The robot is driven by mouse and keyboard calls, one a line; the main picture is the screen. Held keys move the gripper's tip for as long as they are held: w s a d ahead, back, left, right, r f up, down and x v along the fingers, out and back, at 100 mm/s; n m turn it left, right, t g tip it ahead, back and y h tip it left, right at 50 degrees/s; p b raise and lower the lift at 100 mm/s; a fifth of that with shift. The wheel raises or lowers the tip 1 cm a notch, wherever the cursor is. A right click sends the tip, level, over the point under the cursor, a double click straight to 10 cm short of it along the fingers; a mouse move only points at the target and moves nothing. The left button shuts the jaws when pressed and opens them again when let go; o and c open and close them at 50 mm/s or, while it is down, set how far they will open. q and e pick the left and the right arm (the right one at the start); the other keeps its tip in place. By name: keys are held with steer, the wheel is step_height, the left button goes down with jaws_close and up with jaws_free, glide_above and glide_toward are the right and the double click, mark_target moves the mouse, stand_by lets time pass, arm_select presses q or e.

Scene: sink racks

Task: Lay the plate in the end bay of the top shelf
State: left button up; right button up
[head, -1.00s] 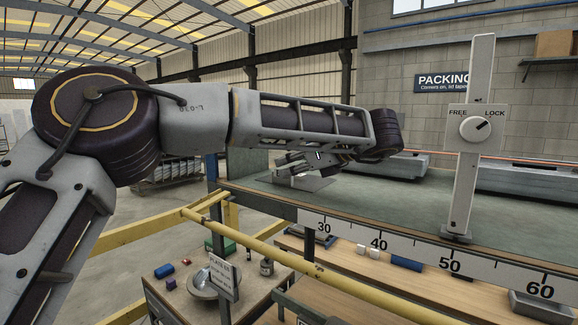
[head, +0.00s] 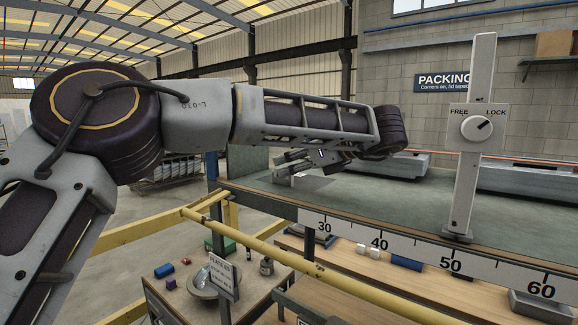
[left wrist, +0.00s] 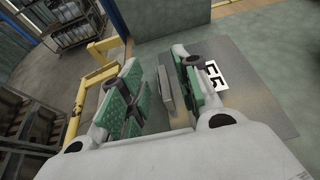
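In the left wrist view, a flat grey rectangular plate (left wrist: 243,105) with a white marked label lies on the green shelf top (left wrist: 285,50). A narrow grey upright piece (left wrist: 168,90) stands between the finger pads of my left gripper (left wrist: 158,92), with visible gaps to the pads. I cannot tell whether this piece belongs to the plate. The fingers are spread. In the head view my left gripper (head: 305,160) is over the plate (head: 316,183) at the left end of the shelf (head: 395,200), partly hidden behind my arm. My right gripper is out of view.
A white post with a FREE/LOCK dial (head: 476,128) stands at the shelf's front edge, right of my arm. A numbered scale (head: 410,252) runs along that edge. Below are a yellow rail (head: 300,262) and a table (head: 180,292) with a round metal dish (head: 203,283).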

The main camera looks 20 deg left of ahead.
mark_target(314, 186)
arm_select(q)
steer(key=b+v, duration=0.1)
steer(key=v, duration=0.2)
steer(key=shift+s+d, duration=0.1)
steer(key=shift+d, duration=0.1)
steer(key=shift+b+v, duration=0.3)
steer(key=shift+v, duration=1.45)
